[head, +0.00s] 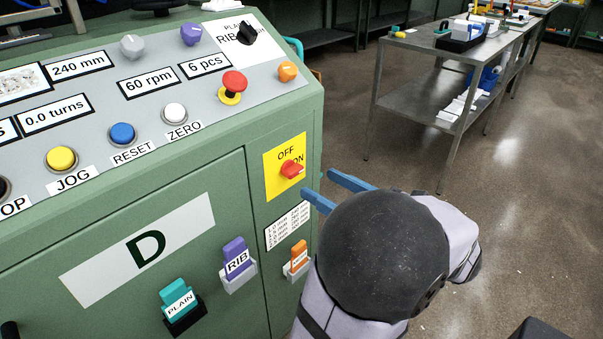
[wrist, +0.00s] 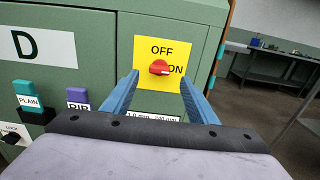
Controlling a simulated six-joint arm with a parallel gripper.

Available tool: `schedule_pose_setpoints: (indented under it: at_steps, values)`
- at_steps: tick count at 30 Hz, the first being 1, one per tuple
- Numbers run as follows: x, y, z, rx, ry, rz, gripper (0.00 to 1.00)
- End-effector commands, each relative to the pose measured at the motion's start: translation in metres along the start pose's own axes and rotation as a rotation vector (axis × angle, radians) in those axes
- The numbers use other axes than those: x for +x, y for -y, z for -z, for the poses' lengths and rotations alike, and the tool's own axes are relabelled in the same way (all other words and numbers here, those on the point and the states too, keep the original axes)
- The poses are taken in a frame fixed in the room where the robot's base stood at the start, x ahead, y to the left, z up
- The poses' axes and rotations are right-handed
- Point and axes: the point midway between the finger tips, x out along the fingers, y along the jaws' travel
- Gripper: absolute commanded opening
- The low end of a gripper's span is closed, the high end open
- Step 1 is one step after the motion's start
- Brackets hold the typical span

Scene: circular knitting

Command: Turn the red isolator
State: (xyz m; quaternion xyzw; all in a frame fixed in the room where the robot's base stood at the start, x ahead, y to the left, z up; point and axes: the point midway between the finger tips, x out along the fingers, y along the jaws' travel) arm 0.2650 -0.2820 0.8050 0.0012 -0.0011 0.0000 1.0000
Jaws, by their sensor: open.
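The red isolator (head: 291,169) is a small red rotary knob on a yellow plate (head: 271,183) marked OFF and ON, on the front of the green machine cabinet. Its pointed end is toward the ON mark at the right. In the wrist view the red isolator (wrist: 158,68) sits between and beyond my fingers. My gripper (head: 335,187) is open and empty, with blue fingers pointing at the cabinet. In the wrist view my gripper (wrist: 157,85) has one finger on each side of the yellow plate's lower part. I see no contact with the knob.
Above is a sloped panel with a red mushroom button (head: 233,84), an orange knob (head: 287,71) and other buttons. Below the isolator are a label (head: 287,225) and RIB (head: 237,262), PLAIN (head: 178,303) and orange (head: 299,256) keys in holders. A metal table (head: 400,45) stands behind; floor at right is clear.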

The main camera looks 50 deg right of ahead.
Motion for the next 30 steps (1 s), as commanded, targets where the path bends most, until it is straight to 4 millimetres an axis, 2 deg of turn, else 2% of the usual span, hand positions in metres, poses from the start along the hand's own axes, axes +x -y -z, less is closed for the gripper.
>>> schedule_pose_setpoints:
  at_steps: [18,30]
  values:
    - [0.064,-0.001,0.002,-0.003,-0.002,-0.002,0.53]
    - [0.071,0.0,0.001,-0.002,-0.002,0.0,0.53]
